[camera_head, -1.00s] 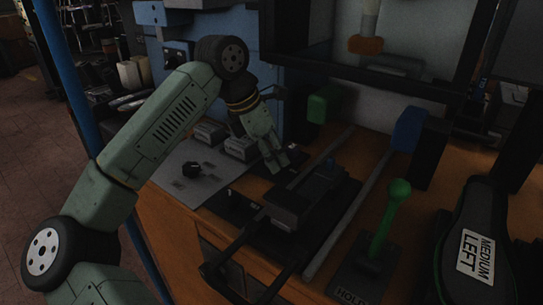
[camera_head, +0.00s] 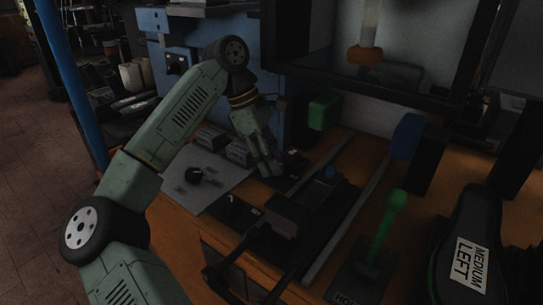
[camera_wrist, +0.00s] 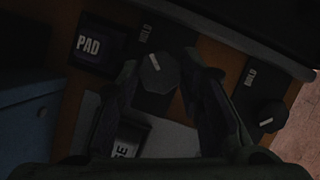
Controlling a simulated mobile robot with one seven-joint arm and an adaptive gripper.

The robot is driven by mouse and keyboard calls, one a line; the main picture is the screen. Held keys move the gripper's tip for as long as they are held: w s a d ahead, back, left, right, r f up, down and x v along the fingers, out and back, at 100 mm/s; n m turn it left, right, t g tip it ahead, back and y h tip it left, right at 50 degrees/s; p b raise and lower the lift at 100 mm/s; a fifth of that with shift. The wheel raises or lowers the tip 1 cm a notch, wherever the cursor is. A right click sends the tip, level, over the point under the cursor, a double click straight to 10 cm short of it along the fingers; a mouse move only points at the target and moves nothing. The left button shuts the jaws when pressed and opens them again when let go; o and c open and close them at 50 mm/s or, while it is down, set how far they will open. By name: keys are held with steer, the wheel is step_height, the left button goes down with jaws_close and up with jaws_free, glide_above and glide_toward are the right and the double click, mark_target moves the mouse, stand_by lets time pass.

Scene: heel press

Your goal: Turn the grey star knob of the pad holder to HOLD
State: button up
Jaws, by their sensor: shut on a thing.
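The grey star knob (camera_wrist: 159,73) sits on a dark plate with a HOLD label (camera_wrist: 147,34), in the upper middle of the wrist view. A pale line on its face points up and slightly left, roughly toward HOLD. My gripper (camera_wrist: 160,68) has one finger on each side of the knob and is shut on it. A PAD label (camera_wrist: 88,44) lies to the left. In the head view my gripper (camera_head: 270,168) reaches down to the panel behind the dark slide and hides the knob.
A second dark knob (camera_wrist: 271,116) with its own HOLD label is at right in the wrist view. In the head view, a green-handled lever (camera_head: 388,225), a dark shoe form marked MEDIUM LEFT (camera_head: 468,250) and a green block (camera_head: 322,111) stand around the dark slide (camera_head: 300,205).

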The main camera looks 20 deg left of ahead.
steer(key=shift+m, duration=0.3)
steer(key=o, duration=1.2)
steer(key=shift+c, duration=0.2)
steer(key=v, duration=1.2)
steer(key=shift+w, duration=0.2)
